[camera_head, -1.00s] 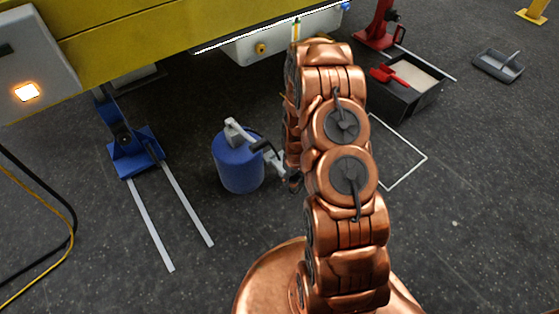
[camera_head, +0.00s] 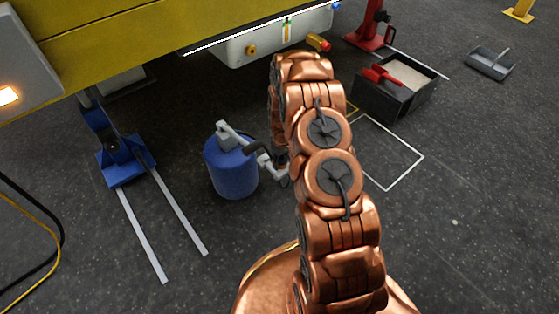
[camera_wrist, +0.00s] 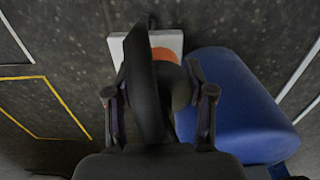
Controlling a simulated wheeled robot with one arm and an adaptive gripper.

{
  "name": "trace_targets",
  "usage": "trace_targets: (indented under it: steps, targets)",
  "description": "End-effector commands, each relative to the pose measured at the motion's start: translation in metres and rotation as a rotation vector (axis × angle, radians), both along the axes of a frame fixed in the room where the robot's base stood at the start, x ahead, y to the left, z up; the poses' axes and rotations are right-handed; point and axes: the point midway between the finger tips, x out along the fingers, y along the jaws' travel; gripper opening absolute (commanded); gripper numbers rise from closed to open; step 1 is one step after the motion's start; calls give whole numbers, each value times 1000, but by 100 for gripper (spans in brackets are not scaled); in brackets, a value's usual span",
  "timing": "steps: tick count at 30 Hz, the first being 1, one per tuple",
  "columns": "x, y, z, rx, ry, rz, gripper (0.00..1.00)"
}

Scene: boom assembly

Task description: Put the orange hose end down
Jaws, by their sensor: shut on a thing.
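The orange hose end (camera_wrist: 165,54) shows in the wrist view as an orange part just beyond my fingertips, mostly covered by a thick black hose (camera_wrist: 148,85). My gripper (camera_wrist: 160,98) is shut on the hose end, one finger on each side. A pale square plate (camera_wrist: 118,48) is seen behind the orange part; I cannot tell whether they touch. In the head view my copper arm hides most of my gripper and the hose end.
A blue drum (camera_head: 230,172) with a grey pump head stands close beside my gripper; it fills the right of the wrist view (camera_wrist: 235,100). A blue stand (camera_head: 125,158) is left. A black sand box (camera_head: 398,98) with a red scoop is behind right. The yellow boom (camera_head: 110,50) hangs above.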

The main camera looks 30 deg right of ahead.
Motion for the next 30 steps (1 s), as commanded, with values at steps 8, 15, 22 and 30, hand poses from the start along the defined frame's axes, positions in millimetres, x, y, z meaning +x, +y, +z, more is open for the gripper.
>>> trace_targets:
  steps: [8, 15, 22, 30]
  targets:
    - [32, -12, -5, -1, -2, -2, 0]
    - [40, -15, -6, 0, -1, -2, 0]
    - [40, -14, -32, 1, 0, -2, 0]
    - [40, -14, -39, 1, -1, -2, 0]
